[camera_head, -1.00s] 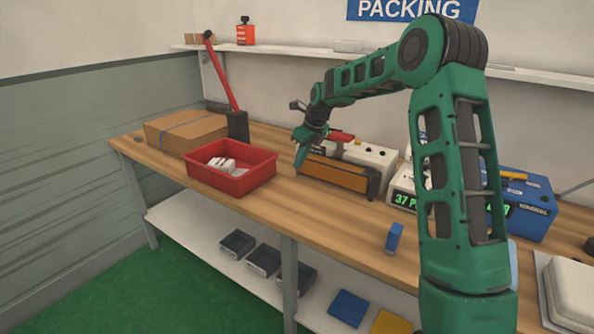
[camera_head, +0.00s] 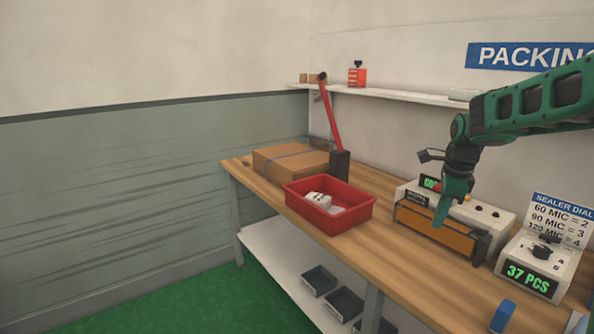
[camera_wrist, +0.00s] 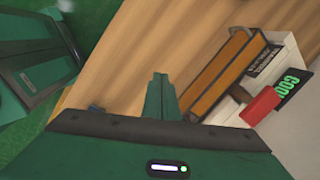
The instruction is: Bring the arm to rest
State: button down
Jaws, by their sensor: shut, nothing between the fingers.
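My green arm (camera_head: 530,103) reaches in from the right edge in the head view. My gripper (camera_head: 440,217) points down above the bench, in front of the sealer (camera_head: 462,207) as seen from the head camera. In the wrist view my gripper (camera_wrist: 160,78) is shut with its fingers together and empty. The sealer, with its orange-brown front bar and red handle, also shows in the wrist view (camera_wrist: 222,72), to the right of the fingers. The fingers look apart from it.
The wooden bench (camera_head: 385,265) carries a red bin (camera_head: 320,222) with white items, flat cardboard (camera_head: 290,160) and a red-handled lever tool (camera_head: 331,115). A counter reading "37 PCS" (camera_head: 535,268) and a blue object (camera_head: 502,316) stand at right. Bare wood lies before the sealer.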

jog(key=s+d+f+n+g, duration=0.1)
jog(key=s+n, duration=0.7)
jog(key=s, duration=1.1)
jog(key=s+d+f+n+g, duration=0.1)
jog(key=s+f+n, duration=0.2)
jog(key=s+n, duration=0.5)
jog(key=s, duration=1.1)
jog(key=shift+s+d+n, duration=0.15)
jog(key=shift+s+n, duration=0.15)
jog(key=shift+s, duration=0.1)
